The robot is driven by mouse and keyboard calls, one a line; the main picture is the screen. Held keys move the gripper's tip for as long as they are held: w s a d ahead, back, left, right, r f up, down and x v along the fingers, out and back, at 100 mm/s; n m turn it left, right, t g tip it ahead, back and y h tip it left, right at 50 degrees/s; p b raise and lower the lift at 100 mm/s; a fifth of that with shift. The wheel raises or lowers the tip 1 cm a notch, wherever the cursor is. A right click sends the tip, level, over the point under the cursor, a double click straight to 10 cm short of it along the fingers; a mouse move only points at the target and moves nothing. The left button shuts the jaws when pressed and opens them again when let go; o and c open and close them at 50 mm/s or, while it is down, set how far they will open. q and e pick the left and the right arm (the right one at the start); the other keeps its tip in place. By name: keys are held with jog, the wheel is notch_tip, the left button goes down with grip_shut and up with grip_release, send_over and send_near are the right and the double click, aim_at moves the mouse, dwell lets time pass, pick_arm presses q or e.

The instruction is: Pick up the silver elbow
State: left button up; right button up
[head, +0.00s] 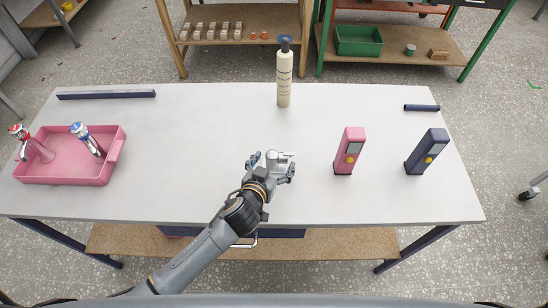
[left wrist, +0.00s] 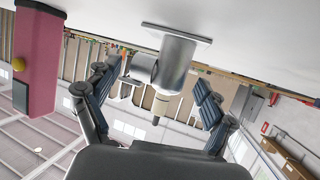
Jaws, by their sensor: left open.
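The silver elbow (head: 273,157) stands upright near the front middle of the white table, a short pipe fitting with a side stub and a flat square base. In the left wrist view, which is upside down, the elbow (left wrist: 175,65) sits between the fingers with its base on the tabletop. My left gripper (head: 273,166) reaches in from the front edge, with a finger on each side of the elbow. The fingers (left wrist: 154,98) are open, with visible gaps to the elbow. My right gripper is not in view.
A pink device (head: 350,150) and a navy device (head: 427,151) stand to the right. A cream bottle (head: 284,80) is at the back edge. A pink tray (head: 65,173) with two taps is at left. Dark bars lie at both back corners. The table between is clear.

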pick_arm(q)
jog(key=shift+w+d+f, duration=0.15)
jog(key=shift+w+f, duration=0.05)
jog(key=shift+w, duration=0.15)
jog(key=c, duration=1.3)
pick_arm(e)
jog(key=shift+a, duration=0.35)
pick_arm(q)
jog(key=shift+o, duration=0.2)
jog(key=shift+r, duration=0.1)
